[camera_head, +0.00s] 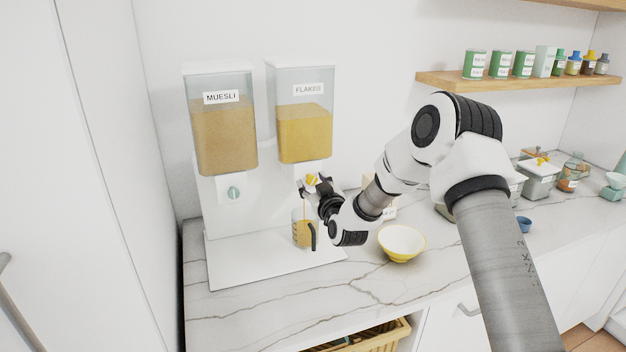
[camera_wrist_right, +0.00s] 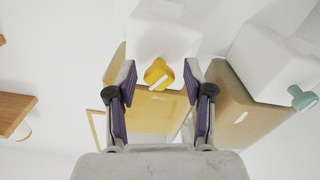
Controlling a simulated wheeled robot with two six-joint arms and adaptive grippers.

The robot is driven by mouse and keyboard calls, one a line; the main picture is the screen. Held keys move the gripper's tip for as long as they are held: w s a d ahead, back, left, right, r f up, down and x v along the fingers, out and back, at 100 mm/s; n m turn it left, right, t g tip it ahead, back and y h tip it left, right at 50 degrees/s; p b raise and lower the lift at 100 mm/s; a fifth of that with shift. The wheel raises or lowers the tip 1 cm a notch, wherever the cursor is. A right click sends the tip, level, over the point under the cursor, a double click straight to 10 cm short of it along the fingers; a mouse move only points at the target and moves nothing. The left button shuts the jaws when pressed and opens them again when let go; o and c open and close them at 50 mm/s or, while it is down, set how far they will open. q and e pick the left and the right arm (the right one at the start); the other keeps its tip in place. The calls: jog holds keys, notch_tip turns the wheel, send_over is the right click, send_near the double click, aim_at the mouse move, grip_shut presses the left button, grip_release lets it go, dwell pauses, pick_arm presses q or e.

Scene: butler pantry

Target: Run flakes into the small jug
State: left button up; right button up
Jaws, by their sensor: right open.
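The FLAKES dispenser (camera_head: 304,132) holds yellow-orange flakes and has a yellow knob (camera_head: 311,180) at its outlet. The small jug (camera_head: 302,236), clear with a dark handle, stands upright below that outlet and holds orange-yellow contents. A thin orange streak shows above its mouth, in line with the outlet. My right gripper (camera_head: 314,188) is at the yellow knob. In the right wrist view, the knob (camera_wrist_right: 158,73) sits tilted between the open fingers (camera_wrist_right: 161,82), with gaps visible on both sides. My left gripper is not in view.
The MUESLI dispenser (camera_head: 224,132) with a teal knob (camera_head: 234,193) stands just left. A white base (camera_head: 245,262) lies under both. A yellow-and-white bowl (camera_head: 401,242) stands right of the jug, near my right arm. The marble counter front is clear.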

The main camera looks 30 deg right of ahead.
jog(key=shift+r, duration=0.1)
grip_shut()
jog(key=shift+n, duration=1.4)
jog(key=shift+d+n, duration=0.1)
jog(key=shift+n, duration=1.6)
grip_release()
